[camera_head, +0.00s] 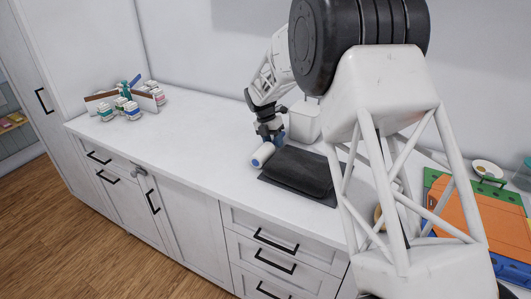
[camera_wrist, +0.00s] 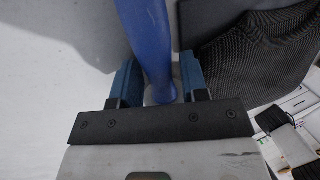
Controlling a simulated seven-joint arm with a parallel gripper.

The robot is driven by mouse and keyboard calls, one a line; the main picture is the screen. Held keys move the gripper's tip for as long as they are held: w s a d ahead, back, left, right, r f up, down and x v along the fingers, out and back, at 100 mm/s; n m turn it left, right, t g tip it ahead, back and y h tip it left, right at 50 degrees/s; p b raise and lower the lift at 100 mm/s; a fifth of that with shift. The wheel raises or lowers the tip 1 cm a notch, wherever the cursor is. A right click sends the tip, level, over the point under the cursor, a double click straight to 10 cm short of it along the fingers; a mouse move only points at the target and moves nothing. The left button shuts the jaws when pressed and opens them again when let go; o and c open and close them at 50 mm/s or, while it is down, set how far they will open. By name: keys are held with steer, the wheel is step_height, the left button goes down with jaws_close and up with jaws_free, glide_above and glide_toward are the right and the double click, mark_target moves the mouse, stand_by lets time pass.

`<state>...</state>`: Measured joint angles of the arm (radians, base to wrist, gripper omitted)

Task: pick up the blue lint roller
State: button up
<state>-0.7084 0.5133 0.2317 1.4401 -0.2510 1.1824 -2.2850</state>
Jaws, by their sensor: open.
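The blue lint roller lies on the white counter, with its pale roll and blue end cap (camera_head: 262,154) showing in the head view, just left of a dark folded item. Its blue handle (camera_wrist: 148,40) runs between the two fingers in the wrist view. My gripper (camera_head: 272,134) is down over the handle, and in the wrist view the gripper (camera_wrist: 158,74) is open, with a finger on each side of the handle. A gap shows at the right finger; whether the left finger touches the handle I cannot tell. The roll itself is not visible in the wrist view.
A dark folded item (camera_head: 300,171) lies close to the right of the roller. A white box (camera_head: 304,122) stands behind. Several small bottles (camera_head: 132,110) stand at the counter's far left. An orange board (camera_head: 467,215) lies at the right. The counter between bottles and roller is clear.

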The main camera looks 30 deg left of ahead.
mark_target(273, 141)
steer(key=shift+c, duration=0.5)
jaws_close()
steer(key=shift+r, duration=0.15)
step_height(273, 141, up, 18)
stand_by(0.5)
stand_by(0.5)
